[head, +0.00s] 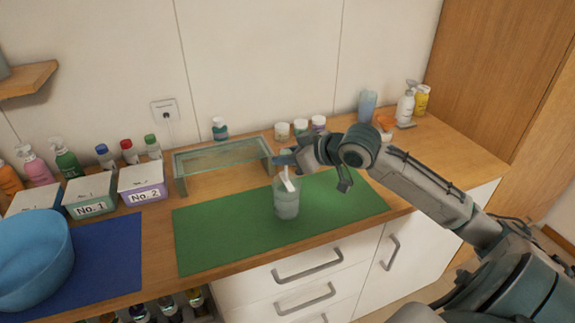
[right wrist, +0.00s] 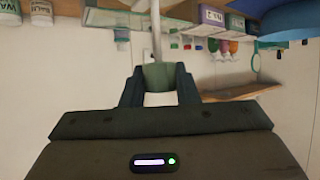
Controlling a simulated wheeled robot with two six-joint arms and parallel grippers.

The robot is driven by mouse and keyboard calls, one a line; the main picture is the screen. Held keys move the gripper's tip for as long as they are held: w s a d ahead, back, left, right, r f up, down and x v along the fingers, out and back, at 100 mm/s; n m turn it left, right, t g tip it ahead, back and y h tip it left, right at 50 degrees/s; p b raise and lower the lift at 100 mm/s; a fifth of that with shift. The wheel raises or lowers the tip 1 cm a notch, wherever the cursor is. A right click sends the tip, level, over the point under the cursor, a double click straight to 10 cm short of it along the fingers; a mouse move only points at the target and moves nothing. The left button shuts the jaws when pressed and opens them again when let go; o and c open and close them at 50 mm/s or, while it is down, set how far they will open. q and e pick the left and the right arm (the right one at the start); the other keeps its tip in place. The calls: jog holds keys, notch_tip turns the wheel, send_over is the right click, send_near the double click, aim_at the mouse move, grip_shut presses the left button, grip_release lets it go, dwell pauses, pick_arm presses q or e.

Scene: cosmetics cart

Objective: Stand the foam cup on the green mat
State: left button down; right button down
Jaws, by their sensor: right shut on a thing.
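The foam cup (head: 287,205) is a pale, translucent grey-green cup, upright at the middle of the green mat (head: 225,245). I cannot tell for sure whether its base touches the mat. A white stick (head: 287,178) stands slanted in its mouth and rises to my right gripper (head: 285,158), just above the rim. In the right wrist view, my right gripper (right wrist: 158,85) is shut on the stick's greenish end (right wrist: 158,74), and the white stem (right wrist: 156,32) runs away from the jaws. The cup's body does not show clearly there. My left gripper is out of view.
A low glass shelf (head: 222,155) stands behind the mat. Left are boxes No. 1 (head: 90,195) and No. 2 (head: 141,184), and a blue bowl (head: 35,258) on a blue mat (head: 110,260). Jars and bottles line the back. The green mat is bare on either side of the cup.

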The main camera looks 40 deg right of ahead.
aim_at(288, 182)
notch_tip(288, 182, down, 3)
jog(key=shift+s+r+p, duration=0.1)
jog(key=shift+p, duration=0.55)
jog(key=shift+f, duration=0.3)
jog(key=c, duration=1.1)
grip_release()
jog(key=shift+f, duration=0.1)
